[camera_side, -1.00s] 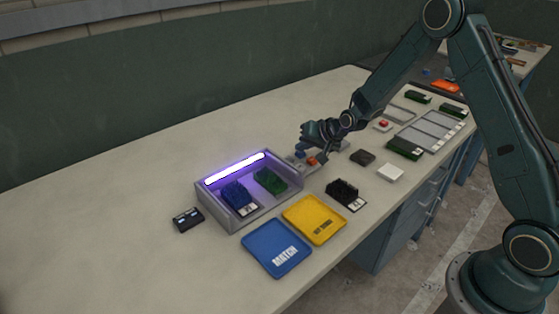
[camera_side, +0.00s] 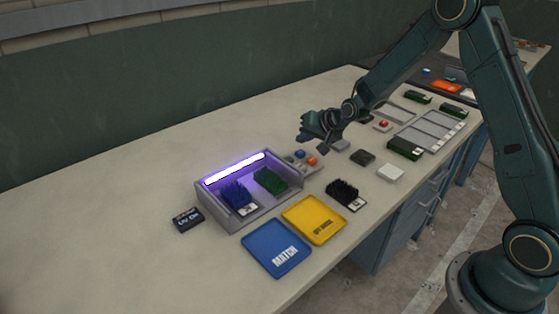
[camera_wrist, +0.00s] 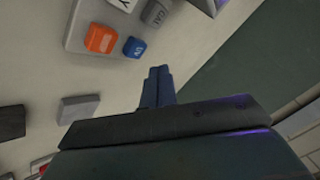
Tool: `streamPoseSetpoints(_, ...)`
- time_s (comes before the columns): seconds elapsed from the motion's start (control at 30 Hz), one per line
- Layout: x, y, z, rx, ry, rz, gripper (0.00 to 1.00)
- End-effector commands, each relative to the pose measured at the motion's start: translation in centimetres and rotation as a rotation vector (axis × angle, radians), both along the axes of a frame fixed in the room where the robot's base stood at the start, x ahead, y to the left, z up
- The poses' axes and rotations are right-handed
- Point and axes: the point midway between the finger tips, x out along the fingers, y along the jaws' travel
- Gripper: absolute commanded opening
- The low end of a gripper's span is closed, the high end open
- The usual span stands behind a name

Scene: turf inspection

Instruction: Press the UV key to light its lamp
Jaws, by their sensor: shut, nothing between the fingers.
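The key panel (camera_side: 296,164) lies on the bench at the right end of the grey lit box. It has a blue key (camera_wrist: 134,47), an orange key (camera_wrist: 101,38), a grey key (camera_wrist: 154,13) and a partly cut-off white key (camera_wrist: 122,3). I cannot read for certain which key is UV. The lamp (camera_side: 235,169) in the box glows violet-white. A small black display (camera_side: 188,220) reads "UV ON". My gripper (camera_side: 303,139) is shut and empty, raised above and behind the panel, apart from the keys. Its fingertips (camera_wrist: 158,72) show in the wrist view.
The grey box (camera_side: 268,212) holds a blue and a green turf piece. A blue tray (camera_side: 262,258) and a yellow tray (camera_side: 300,222) stand in front, with a black turf piece (camera_side: 343,190) beside them. The bench's left side is clear.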

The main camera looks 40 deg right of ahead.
Motion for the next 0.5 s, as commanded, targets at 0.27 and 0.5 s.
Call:
streamPoseSetpoints(0.27,0.0,0.0,2.1,0.0,-0.001,0.0,0.0)
streamPoseSetpoints(0.5,0.0,0.0,3.7,0.0,-0.001,0.0,0.0)
